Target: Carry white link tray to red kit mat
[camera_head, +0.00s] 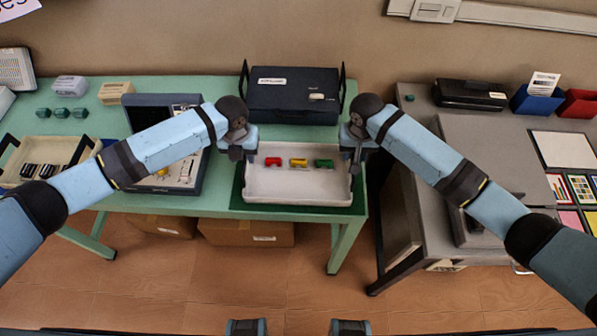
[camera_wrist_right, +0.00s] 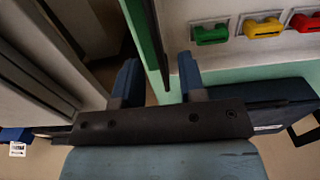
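The white link tray (camera_head: 298,196) lies on a dark green mat (camera_head: 240,207) at the right end of the green table. It holds a red, a yellow and a green link piece in a row. My left gripper (camera_head: 238,152) is at the tray's left end; its fingers are too small to read. My right gripper (camera_head: 357,158) is at the tray's right end. In the right wrist view, my right gripper (camera_wrist_right: 157,78) has its fingers spread, with the edge of the white tray (camera_wrist_right: 184,30) between them. I see no red mat.
A dark case (camera_head: 294,96) stands right behind the tray. An open box (camera_head: 162,180) stands left of it. Another tray (camera_head: 22,157) sits far left. A grey desk (camera_head: 420,200) stands to the right across a gap, with blue (camera_head: 536,101) and red bins (camera_head: 580,104).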

